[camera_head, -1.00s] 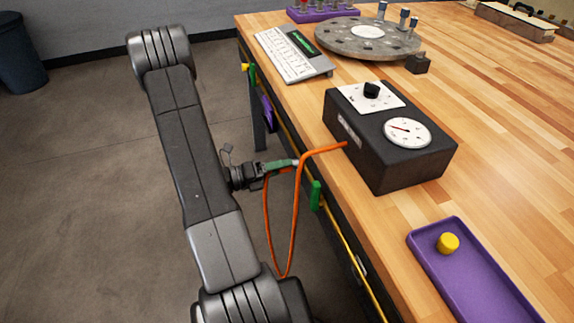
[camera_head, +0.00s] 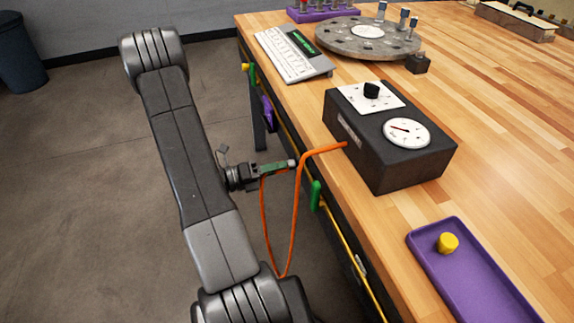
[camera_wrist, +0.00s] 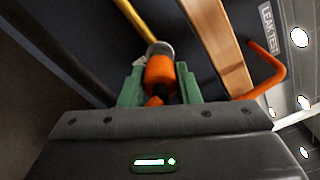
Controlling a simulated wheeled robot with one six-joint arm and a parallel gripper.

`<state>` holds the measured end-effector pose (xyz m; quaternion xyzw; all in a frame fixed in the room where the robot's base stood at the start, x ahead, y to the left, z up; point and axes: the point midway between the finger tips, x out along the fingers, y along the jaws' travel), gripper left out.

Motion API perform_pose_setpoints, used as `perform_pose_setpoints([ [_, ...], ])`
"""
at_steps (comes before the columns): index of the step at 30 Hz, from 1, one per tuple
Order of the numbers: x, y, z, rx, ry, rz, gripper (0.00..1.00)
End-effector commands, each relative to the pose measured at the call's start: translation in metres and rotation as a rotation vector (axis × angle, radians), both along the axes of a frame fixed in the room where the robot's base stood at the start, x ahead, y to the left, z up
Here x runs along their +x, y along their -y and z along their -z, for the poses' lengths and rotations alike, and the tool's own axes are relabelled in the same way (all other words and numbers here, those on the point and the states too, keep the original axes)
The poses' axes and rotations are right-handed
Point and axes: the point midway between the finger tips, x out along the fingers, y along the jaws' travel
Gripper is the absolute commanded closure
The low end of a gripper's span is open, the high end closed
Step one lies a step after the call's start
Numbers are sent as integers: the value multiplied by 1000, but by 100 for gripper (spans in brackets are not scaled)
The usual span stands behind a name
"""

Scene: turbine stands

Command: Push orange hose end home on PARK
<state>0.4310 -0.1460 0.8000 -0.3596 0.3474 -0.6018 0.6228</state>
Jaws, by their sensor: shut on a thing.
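In the wrist view the orange hose end (camera_wrist: 160,72) sits between the two green fingers of my gripper (camera_wrist: 158,88), which is shut on it. A grey round collar (camera_wrist: 160,48) shows at its far end. In the head view my gripper (camera_head: 279,167) is beside the bench's front edge, level with the black box. The orange hose (camera_head: 297,205) hangs in a loop from my gripper and runs up to the side of the black box (camera_head: 385,165). I cannot make out a PARK label, and cannot tell whether the hose end touches any fitting.
The black box carries a dial gauge, a knob and a "LEAK TEST" label (camera_wrist: 267,30). A yellow rail (camera_head: 345,245) runs along the bench front, with a green piece (camera_head: 315,195) near it. A purple tray (camera_head: 480,285) with a yellow knob lies at the right.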

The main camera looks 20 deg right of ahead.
Motion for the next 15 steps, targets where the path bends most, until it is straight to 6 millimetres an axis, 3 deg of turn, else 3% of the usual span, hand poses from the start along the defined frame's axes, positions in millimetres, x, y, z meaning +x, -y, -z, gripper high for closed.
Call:
perform_pose_setpoints([
  [15,0,-14,-1,-1,0,-3,100],
])
